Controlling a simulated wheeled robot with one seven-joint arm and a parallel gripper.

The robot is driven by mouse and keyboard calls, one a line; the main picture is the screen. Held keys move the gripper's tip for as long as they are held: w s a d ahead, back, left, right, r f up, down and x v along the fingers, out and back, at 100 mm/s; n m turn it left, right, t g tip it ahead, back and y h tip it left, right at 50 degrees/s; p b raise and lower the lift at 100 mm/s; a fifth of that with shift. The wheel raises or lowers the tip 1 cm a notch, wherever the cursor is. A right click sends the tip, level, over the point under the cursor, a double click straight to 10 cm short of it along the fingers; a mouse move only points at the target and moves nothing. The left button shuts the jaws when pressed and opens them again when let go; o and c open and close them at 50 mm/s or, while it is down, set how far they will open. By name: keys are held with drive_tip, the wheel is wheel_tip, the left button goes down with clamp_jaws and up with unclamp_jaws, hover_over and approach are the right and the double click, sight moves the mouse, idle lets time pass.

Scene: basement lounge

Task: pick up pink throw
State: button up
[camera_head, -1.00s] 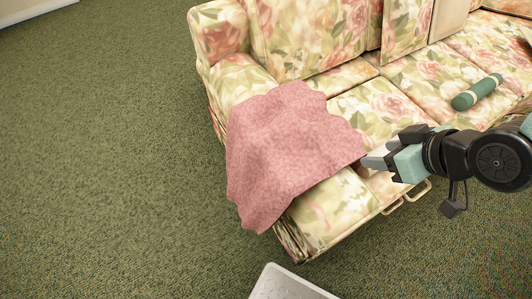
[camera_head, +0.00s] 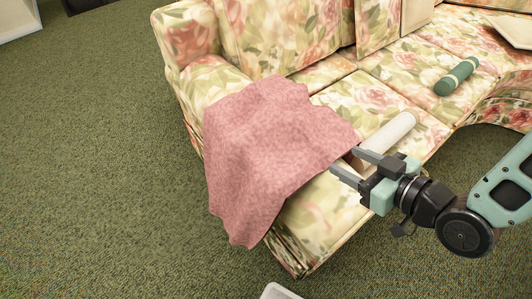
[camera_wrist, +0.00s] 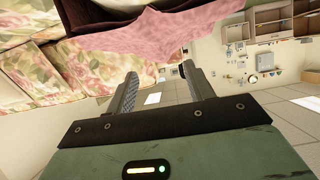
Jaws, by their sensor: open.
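The pink throw (camera_head: 270,150) is draped over the left arm and left seat of the floral sofa, its front part hanging down. My gripper (camera_head: 346,160) is at the throw's right edge in the head view, its fingers apart with a gap between them. The fingertips look close to the cloth; I cannot tell whether they touch it. In the wrist view the throw (camera_wrist: 150,38) spans the top of the picture, just beyond the open fingers (camera_wrist: 160,75). No cloth shows clearly between the fingers.
The floral sofa (camera_head: 330,205) lies under and around the throw. A pale cylinder (camera_head: 390,130) lies on the seat just behind my gripper. A green roll (camera_head: 457,76) lies farther right. The green carpet (camera_head: 90,180) at left is clear.

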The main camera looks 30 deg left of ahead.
sight(303, 137)
drive_tip(key=shift+f+b+x, duration=0.2)
drive_tip(key=shift+b+x, duration=1.1)
drive_tip(key=shift+b, duration=1.4)
drive_tip(key=x, duration=0.8)
drive_tip(key=b+x, duration=0.1)
drive_tip(key=x, duration=0.3)
drive_tip(key=shift+w+r, duration=0.25)
drive_tip(key=shift+r, duration=0.1)
clamp_jaws()
